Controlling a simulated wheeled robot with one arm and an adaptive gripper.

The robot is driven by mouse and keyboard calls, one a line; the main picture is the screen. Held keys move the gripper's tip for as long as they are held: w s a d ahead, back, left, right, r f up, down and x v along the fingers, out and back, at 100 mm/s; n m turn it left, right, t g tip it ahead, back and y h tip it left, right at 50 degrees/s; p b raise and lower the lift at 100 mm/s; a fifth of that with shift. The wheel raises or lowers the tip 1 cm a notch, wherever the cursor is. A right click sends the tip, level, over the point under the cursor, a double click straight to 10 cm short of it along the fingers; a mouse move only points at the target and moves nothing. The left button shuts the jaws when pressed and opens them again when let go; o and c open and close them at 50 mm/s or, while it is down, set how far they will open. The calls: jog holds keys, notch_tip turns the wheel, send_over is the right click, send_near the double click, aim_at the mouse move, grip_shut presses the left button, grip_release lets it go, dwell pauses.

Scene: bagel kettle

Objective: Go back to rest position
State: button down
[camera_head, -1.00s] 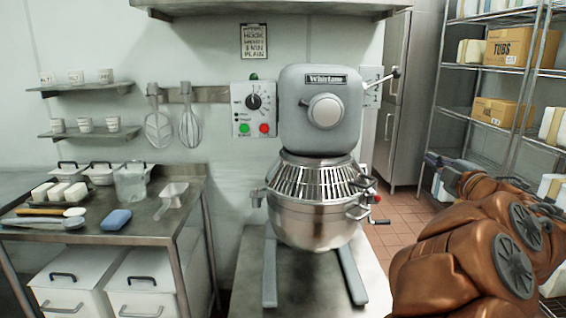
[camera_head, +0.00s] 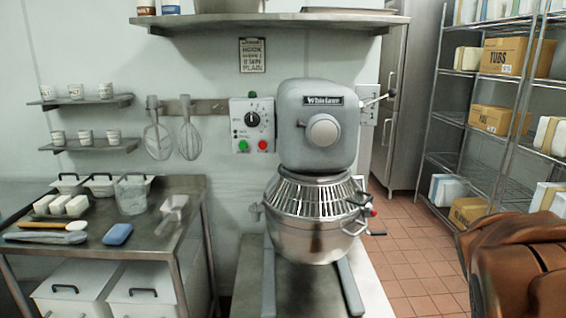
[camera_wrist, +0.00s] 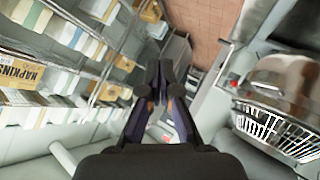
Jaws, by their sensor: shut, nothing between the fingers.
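My gripper (camera_wrist: 160,85) is in the middle of the wrist view, its fingers together and nothing between them. It is out of frame in the head view, where only part of my brown arm shows at the lower right. The grey stand mixer (camera_head: 320,125) with its steel bowl (camera_head: 315,230) and wire guard stands in the centre of the head view. The mixer bowl and guard (camera_wrist: 275,125) also show at the right of the wrist view, apart from my gripper.
Wire shelving (camera_head: 485,130) with cardboard boxes (camera_head: 503,57) stands at the right; it fills the left of the wrist view. A steel table (camera_head: 145,242) with tubs, a blue sponge (camera_head: 117,234) and a scoop stands at the left. Tiled floor (camera_head: 410,265) is clear between mixer and shelving.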

jog(key=s+a+f+g+y+p, duration=0.1)
jog(key=s+a+f+g+y, duration=0.2)
jog(key=s+a, duration=0.8)
jog(key=s+a+f+g+y+p, duration=0.2)
jog(key=s+a+f+g+y, duration=0.2)
jog(key=s+a+f+g, duration=0.3)
jog(key=s+a+f, duration=0.1)
jog(key=s+a, duration=0.3)
jog(key=s, duration=0.4)
jog(key=shift+a+n, duration=0.15)
jog(key=shift+n, duration=0.25)
jog(key=c, duration=1.9)
grip_release()
